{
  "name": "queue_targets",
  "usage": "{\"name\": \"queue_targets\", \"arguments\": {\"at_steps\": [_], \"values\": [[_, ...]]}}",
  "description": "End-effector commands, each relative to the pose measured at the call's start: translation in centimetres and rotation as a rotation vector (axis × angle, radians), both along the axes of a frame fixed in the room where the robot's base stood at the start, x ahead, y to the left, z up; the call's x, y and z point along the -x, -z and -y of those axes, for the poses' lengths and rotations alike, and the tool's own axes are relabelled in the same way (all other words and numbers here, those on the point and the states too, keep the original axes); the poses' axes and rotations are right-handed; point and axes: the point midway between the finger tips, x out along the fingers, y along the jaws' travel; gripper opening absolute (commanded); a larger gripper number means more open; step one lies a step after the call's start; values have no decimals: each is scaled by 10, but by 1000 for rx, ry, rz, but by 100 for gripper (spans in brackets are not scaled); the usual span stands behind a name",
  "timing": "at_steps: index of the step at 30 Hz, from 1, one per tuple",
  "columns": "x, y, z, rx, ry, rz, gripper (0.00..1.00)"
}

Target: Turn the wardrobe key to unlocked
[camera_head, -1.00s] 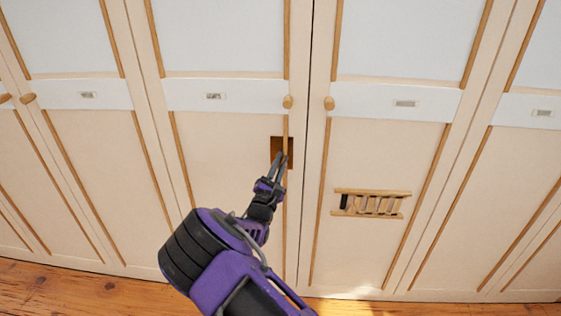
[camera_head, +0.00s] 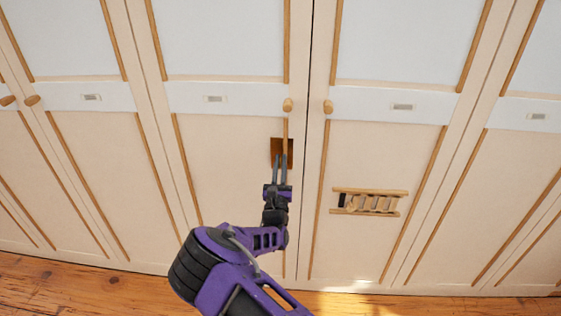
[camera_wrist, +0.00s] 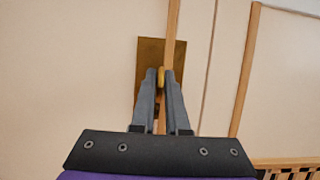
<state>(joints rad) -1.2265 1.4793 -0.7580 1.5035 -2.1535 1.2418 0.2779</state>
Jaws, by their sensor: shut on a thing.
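The wardrobe key (camera_wrist: 161,76) is a small brass-coloured piece between my fingertips in the wrist view. Behind it is a brown lock plate (camera_wrist: 176,52) on the wardrobe door. The plate also shows in the head view (camera_head: 275,146), below a round wooden knob. My gripper (camera_head: 280,158) reaches up to the plate, and in the wrist view its two grey fingers (camera_wrist: 161,74) are shut on the key. The fingers hide most of the key, so its exact angle is hard to tell.
A vertical wooden strip (camera_wrist: 172,18) runs across the plate. A small wooden ladder-like rack (camera_head: 370,203) is on the door to the right. Round knobs (camera_head: 288,105) sit above. The wooden floor (camera_head: 90,290) in front is clear.

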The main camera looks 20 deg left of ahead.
Motion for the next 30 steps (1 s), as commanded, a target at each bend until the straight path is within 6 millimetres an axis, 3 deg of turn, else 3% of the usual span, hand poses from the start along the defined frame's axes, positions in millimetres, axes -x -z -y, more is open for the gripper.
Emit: {"name": "queue_targets", "arguments": {"at_steps": [13, 14, 18, 30], "values": [[0, 0, 0, 9, -1, 2, 0], [0, 0, 0, 9, -1, 2, 16], [0, 0, 0, 9, -1, 2, 39], [8, 4, 1, 8, -1, 0, 39]]}}
